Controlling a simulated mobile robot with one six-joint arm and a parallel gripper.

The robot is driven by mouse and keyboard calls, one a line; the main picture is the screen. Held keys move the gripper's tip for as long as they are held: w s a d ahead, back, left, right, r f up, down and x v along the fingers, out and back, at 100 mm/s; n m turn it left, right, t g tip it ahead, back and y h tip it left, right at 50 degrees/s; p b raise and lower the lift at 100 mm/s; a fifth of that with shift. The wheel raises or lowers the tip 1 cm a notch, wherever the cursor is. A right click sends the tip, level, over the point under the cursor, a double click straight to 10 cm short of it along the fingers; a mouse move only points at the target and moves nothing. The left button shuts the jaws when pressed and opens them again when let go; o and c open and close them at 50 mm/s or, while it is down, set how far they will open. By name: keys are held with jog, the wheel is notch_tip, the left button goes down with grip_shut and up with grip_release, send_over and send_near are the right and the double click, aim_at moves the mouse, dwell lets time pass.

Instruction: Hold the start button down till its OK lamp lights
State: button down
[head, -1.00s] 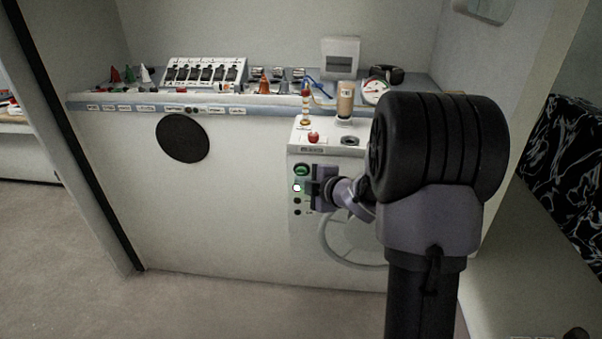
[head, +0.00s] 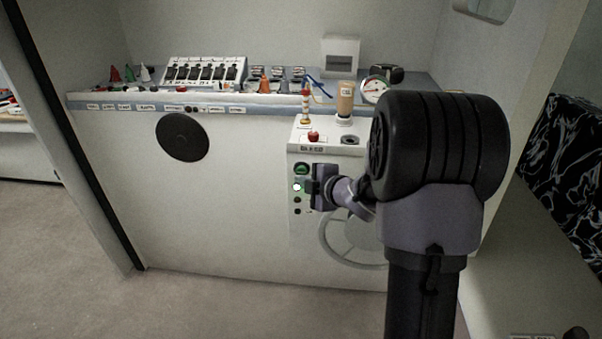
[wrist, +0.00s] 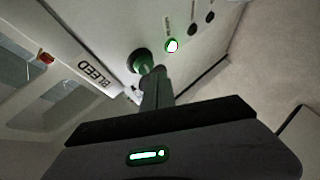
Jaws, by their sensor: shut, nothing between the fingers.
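The green round button (head: 302,169) is at the top of a column on the white box's front face. It also shows in the wrist view (wrist: 139,61). Below it, a lamp (head: 297,187) glows white with a green rim; it is bright in the wrist view (wrist: 172,45) too. Its label is too small to read. Two lamps below it are dark. My gripper (wrist: 156,77) is shut and empty, its fingertips at the button's edge in the wrist view. I cannot tell whether they touch or press it.
The box top, marked BLEED (wrist: 95,73), carries a red button (head: 313,136) and a tan-topped bottle (head: 345,101). A grey handwheel (head: 349,244) sits low behind my arm. A switch panel (head: 205,72) stands on the counter. The floor at left is clear.

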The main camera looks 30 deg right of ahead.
dwell(0.8)
jog(key=shift+w+d, duration=0.25)
jog(key=shift+w, duration=0.1)
jog(key=shift+w+d, duration=0.25)
jog(key=shift+w, duration=0.15)
dwell(1.4)
jog(key=shift+s+a, duration=0.5)
jog(key=shift+s, duration=0.25)
jog(key=s+a+b, duration=0.1)
jog(key=s, duration=0.1)
jog(key=s+a+b, duration=0.1)
jog(key=s, duration=0.1)
jog(key=shift+a, duration=0.4)
